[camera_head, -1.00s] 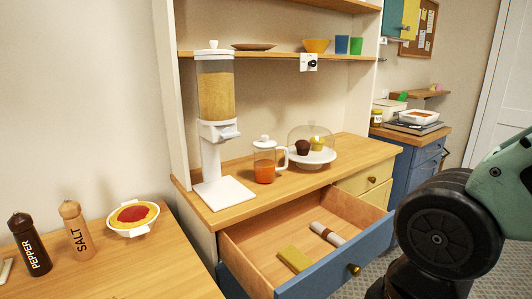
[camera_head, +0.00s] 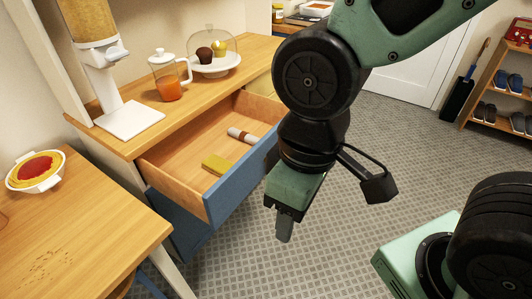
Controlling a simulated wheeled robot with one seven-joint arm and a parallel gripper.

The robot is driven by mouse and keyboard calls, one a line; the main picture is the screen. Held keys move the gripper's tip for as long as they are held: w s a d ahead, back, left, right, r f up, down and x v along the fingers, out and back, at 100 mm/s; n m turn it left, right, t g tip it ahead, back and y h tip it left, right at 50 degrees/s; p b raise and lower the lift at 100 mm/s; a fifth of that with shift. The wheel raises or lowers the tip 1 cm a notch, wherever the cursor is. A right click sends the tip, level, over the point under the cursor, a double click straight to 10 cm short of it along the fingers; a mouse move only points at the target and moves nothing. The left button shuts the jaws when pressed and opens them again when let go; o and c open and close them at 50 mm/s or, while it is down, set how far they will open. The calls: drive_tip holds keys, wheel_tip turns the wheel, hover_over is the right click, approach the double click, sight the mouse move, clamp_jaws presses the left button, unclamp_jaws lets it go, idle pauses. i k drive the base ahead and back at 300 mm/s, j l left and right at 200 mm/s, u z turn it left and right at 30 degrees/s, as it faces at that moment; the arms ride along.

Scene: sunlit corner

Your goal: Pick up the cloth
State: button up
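Two small items lie in the open drawer (camera_head: 165,170). One is a flat yellow-green folded piece (camera_head: 215,165) near the drawer front, which looks like a cloth or sponge. The other is a white roll with a brown band (camera_head: 243,136), perhaps a rolled cloth, further right. I cannot tell for sure which is the cloth. My gripper (camera_head: 283,228) points down over the floor, right of the drawer's blue front and apart from both items. Its fingers show edge-on as one dark shape, so its opening is hidden. I see nothing held in it.
The wooden counter above the drawer holds a dispenser (camera_head: 100,75), a jug of orange drink (camera_head: 168,80) and a domed cake stand (camera_head: 215,66). A wooden table (camera_head: 90,220) with a pie dish (camera_head: 36,170) stands at left. Carpeted floor is free in front; a shoe rack (camera_head: 500,90) stands far right.

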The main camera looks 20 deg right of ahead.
sight(215, 164)
drive_tip(key=u, duration=0.95)
drive_tip(key=z, duration=0.7)
drive_tip(key=i+l+u, duration=0.35)
drive_tip(key=i+l, duration=0.35)
drive_tip(key=i, duration=0.15)
